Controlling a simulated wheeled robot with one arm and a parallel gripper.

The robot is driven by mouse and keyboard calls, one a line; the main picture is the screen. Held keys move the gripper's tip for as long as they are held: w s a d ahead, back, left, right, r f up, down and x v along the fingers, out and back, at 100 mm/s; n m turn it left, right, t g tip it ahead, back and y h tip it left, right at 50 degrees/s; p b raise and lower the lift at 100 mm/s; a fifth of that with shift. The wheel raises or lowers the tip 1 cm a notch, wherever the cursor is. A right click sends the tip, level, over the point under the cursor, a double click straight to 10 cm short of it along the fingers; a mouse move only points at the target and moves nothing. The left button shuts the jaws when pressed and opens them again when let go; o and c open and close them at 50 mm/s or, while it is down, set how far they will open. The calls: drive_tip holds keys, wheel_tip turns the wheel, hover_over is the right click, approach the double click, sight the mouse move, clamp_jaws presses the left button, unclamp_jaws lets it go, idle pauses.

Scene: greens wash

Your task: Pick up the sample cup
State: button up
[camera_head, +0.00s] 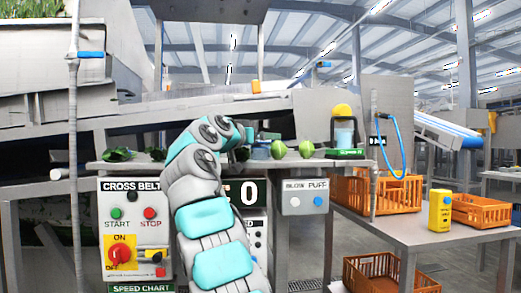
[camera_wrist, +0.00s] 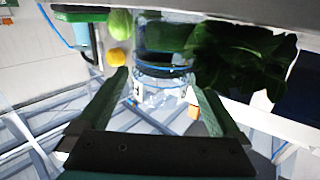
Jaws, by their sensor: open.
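The sample cup (camera_wrist: 158,75) is clear, with a blue ring around it. In the wrist view it shows in the gap between the fingers of my gripper (camera_wrist: 164,82). The fingers stand apart on either side of it in the picture. I cannot tell whether the cup is fully between them or a little beyond. In the head view a bluish clear cup (camera_head: 260,152) stands on the grey ledge, partly hidden by my gripper (camera_head: 245,138), which reaches it from the left.
Dark leaves (camera_wrist: 245,55) lie close beside the cup. Light green round vegetables (camera_head: 306,149) sit to its right on the ledge (camera_head: 290,165). A jar with a yellow top (camera_head: 343,128) stands further right. Control panels (camera_head: 304,197) hang below. Orange crates (camera_head: 385,190) are at right.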

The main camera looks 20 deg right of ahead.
clamp_jaws()
idle(0.8)
drive_tip(key=shift+r, duration=0.2)
drive_tip(key=s+a+r+b, duration=0.2)
drive_tip(key=s+a, duration=0.1)
drive_tip(key=s, duration=0.4)
drive_tip(key=s+a+r+b, duration=0.2)
drive_tip(key=s+a, duration=0.1)
drive_tip(key=s, duration=0.4)
drive_tip(key=shift+s+r, duration=0.25)
drive_tip(key=shift+s, duration=0.05)
idle(0.5)
drive_tip(key=shift+a, duration=0.15)
